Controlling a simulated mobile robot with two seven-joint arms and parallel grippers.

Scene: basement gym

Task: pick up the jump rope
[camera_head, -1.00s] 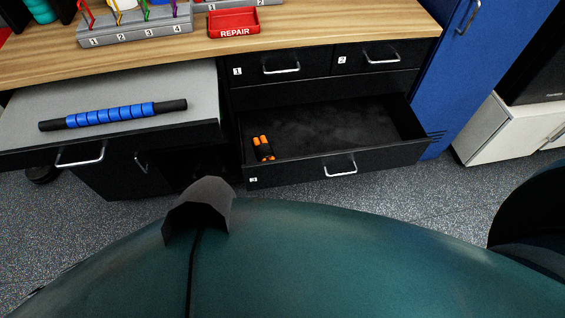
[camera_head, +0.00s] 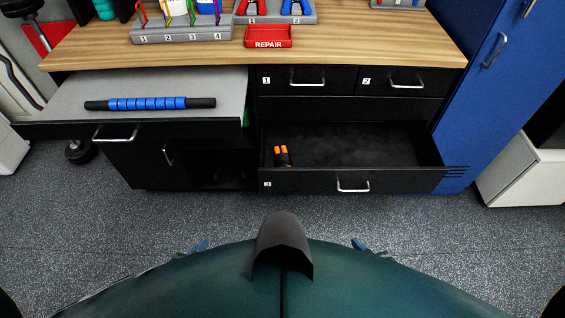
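The jump rope (camera_head: 282,156) shows as two short orange grips with black lower parts, standing close together. It lies at the left end of the open bottom drawer (camera_head: 353,181), which is marked 3. Any cord is too dark to make out. Dark parts of my arms show only at the bottom left and bottom right corners of the head view. No fingertips can be made out on either side, and neither gripper is near the drawer.
A blue-and-black roller stick (camera_head: 150,104) lies on a pulled-out grey shelf (camera_head: 215,85) left of the drawer. Above is a wooden counter (camera_head: 345,45) with a red REPAIR tray (camera_head: 268,37). A blue cabinet (camera_head: 480,100) stands right. Speckled floor (camera_head: 400,215) is clear before the drawer.

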